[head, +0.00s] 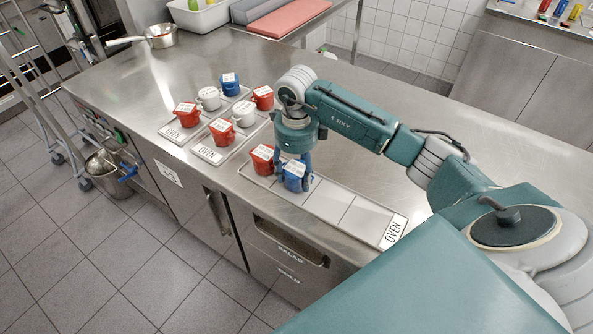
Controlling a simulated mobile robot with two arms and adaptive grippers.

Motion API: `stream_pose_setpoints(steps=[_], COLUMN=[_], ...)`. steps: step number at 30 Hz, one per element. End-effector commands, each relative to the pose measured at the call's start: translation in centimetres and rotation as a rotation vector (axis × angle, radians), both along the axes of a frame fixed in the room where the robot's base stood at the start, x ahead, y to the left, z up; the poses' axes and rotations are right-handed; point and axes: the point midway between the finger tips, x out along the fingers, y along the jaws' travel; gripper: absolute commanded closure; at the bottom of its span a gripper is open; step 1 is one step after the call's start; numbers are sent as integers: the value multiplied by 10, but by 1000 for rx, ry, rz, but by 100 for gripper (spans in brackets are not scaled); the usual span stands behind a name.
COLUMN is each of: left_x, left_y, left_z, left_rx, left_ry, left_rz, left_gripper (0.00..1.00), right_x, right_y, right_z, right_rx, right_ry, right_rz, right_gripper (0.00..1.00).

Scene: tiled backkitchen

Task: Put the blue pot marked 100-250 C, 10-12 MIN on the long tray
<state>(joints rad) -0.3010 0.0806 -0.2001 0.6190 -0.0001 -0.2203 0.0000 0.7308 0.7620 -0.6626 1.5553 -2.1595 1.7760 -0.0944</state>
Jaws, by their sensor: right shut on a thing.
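My right gripper (293,165) points down and is shut on a blue pot (295,178) with a white label. The label's print is too small to read. The held pot is over or on the long tray (350,214), next to a red pot (262,158) at that tray's left end; I cannot tell whether its base touches the tray. The tray's sections to the right are empty, and its right end is marked OVEN. Another blue pot (230,84) stands at the back of the left tray. My left gripper is not in view.
Two shorter trays marked OVEN, the left one (171,135) and the middle one (208,155), hold red, white and blue pots. A saucepan (160,36) and a white bin (201,18) stand at the back. The steel counter right of the long tray is clear under my arm.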

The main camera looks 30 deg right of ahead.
Motion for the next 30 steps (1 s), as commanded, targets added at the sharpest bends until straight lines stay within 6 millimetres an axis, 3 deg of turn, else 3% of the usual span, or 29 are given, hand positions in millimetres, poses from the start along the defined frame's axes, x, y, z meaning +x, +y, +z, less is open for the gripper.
stream_pose_setpoints(steps=[8,9,12,24,30], left_x=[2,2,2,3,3], left_y=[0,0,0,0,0], left_z=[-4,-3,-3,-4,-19], left_rx=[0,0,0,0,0], left_ry=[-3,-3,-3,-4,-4], left_rz=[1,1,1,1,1], left_gripper=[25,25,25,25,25], right_x=[1,0,0,1,2], right_y=[0,0,0,0,0], right_z=[-3,-3,-2,5,41], right_rx=[1,0,0,1,-1], right_ry=[-1,0,0,-3,-8], right_rz=[0,0,0,0,0], right_gripper=[82,41,26,26,26])
